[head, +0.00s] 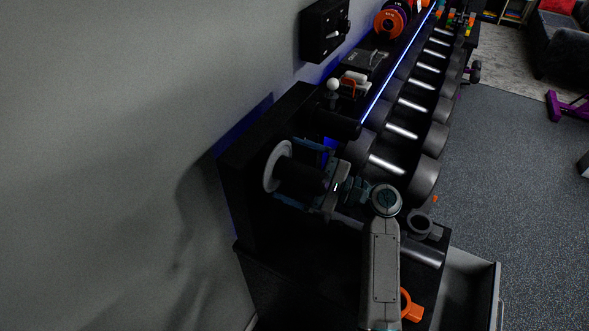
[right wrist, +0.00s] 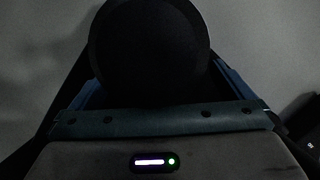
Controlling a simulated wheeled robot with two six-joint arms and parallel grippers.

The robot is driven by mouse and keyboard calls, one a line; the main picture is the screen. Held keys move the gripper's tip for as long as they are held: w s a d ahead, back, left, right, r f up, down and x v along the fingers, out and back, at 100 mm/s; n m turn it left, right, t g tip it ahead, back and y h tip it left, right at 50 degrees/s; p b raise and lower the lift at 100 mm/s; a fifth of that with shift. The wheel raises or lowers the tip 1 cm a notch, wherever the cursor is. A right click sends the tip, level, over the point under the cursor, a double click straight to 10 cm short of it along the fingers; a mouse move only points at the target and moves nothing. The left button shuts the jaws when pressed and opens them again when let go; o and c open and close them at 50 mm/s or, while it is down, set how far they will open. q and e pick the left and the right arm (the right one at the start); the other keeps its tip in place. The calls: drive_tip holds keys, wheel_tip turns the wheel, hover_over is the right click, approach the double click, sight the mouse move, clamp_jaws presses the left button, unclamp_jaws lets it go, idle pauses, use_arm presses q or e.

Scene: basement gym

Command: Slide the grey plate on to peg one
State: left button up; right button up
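The grey plate (head: 270,165) is a pale disc, seen nearly edge-on, beside the wall. It appears to be around a thick black peg (head: 303,180), whose near end sticks out towards my right gripper. My right gripper (head: 290,173) has its blue fingers spread wide above and below this peg, with the tips close to the plate's rim. I cannot tell whether they touch the rim. In the right wrist view the dark round end of the peg (right wrist: 150,50) fills the space between the fingers and hides the plate. A second black peg (head: 335,124) is bare. My left gripper is not in view.
A rack of dumbbells (head: 388,165) runs away to the upper right, close beside my right arm. A dark ring (head: 420,222) and an orange ring (head: 411,308) are to the right of my arm. An open drawer (head: 480,290) juts out at lower right. Orange plates (head: 389,23) are farther back.

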drive_tip(key=b+v, duration=0.5)
drive_tip(key=v, duration=0.5)
drive_tip(key=shift+d, duration=0.35)
drive_tip(key=shift+s+d+f, duration=0.1)
